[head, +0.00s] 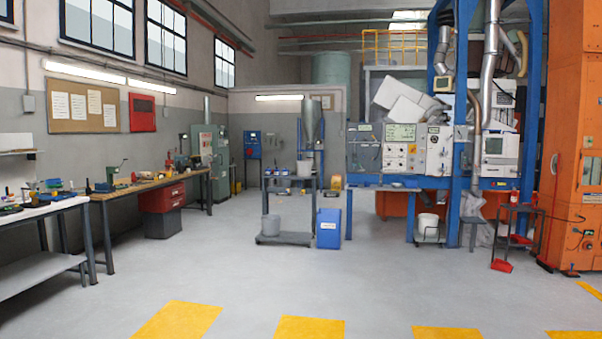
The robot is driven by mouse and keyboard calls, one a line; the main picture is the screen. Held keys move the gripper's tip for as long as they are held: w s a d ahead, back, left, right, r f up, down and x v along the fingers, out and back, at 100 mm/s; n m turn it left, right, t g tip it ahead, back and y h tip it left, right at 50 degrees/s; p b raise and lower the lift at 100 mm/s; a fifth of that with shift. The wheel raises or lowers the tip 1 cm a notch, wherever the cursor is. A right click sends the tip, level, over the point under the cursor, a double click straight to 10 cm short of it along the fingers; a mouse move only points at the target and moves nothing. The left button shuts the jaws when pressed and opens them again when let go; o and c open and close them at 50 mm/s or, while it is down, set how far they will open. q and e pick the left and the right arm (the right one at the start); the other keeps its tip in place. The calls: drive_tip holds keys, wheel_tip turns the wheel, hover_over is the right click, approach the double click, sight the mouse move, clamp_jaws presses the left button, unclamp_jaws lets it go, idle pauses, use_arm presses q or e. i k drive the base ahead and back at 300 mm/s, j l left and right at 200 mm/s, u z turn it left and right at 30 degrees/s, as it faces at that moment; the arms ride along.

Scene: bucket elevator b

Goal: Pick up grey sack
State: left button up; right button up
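No thing in the head view is clearly a grey sack. A pale grey, crumpled shape (486,234) stands low on the floor between the blue steel frame and the dark cart on the right. It could be a sack, but it is small and partly hidden, so I cannot tell. Neither of my grippers is in view.
Wide grey floor (250,280) with yellow marks lies clear ahead. Workbenches (150,186) line the left wall. A trolley (285,238) and blue bin (329,228) stand mid-room. A dark cart (518,210), red tray (502,266) and orange machine (572,130) stand right.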

sight(304, 167)
drive_tip(key=i+j, duration=0.25)
drive_tip(key=i, duration=2.9)
drive_tip(key=i+j, duration=0.2)
drive_tip(key=i, duration=3)
drive_tip(key=i+j, duration=0.25)
drive_tip(key=i, duration=2.9)
drive_tip(key=j+u, duration=0.05)
drive_tip(key=j, duration=0.1)
